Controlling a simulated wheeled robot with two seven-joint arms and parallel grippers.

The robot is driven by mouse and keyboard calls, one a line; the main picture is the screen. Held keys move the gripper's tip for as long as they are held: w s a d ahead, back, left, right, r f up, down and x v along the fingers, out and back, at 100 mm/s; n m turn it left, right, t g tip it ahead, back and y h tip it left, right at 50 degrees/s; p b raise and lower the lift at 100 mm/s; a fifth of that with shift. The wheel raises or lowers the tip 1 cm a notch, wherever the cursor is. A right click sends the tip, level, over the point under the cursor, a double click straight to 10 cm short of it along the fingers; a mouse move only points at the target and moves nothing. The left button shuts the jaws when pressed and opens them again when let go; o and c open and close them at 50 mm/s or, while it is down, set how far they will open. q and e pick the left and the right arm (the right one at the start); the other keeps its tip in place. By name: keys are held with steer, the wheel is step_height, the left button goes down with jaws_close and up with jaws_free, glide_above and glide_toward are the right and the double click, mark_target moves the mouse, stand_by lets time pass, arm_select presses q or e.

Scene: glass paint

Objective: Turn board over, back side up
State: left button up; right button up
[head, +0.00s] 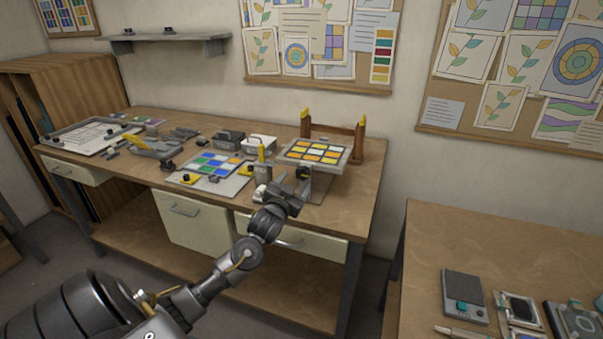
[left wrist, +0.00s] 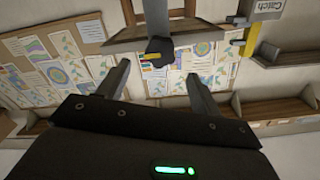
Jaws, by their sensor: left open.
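The board (head: 317,152) with orange and yellow panes sits face up, nearly level, in a wooden stand with two yellow-topped posts (head: 361,127). A dark knob (head: 303,173) is at its near edge. My left gripper (head: 296,187) is open and empty just in front of and below the knob. In the left wrist view, the knob (left wrist: 158,50) lies beyond and between the two open fingers (left wrist: 160,78), apart from them. The board's edge (left wrist: 125,43) runs behind it. A yellow lever (left wrist: 250,41) by a "Catch" label (left wrist: 264,7) is at the right. My right gripper is out of view.
A pane with blue and green squares (head: 207,166) lies left on the bench (head: 330,210). Several boxes and tools stand behind it. A white sheet tray (head: 92,137) is at the far left. Another table (head: 440,240) with small devices is at the right.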

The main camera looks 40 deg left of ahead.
mark_target(302, 174)
arm_select(q)
steer(key=p+x, duration=0.1)
steer(key=x, duration=0.5)
steer(key=shift+w+a, duration=0.1)
steer(key=shift+w, duration=0.1)
steer(key=c, duration=1.4)
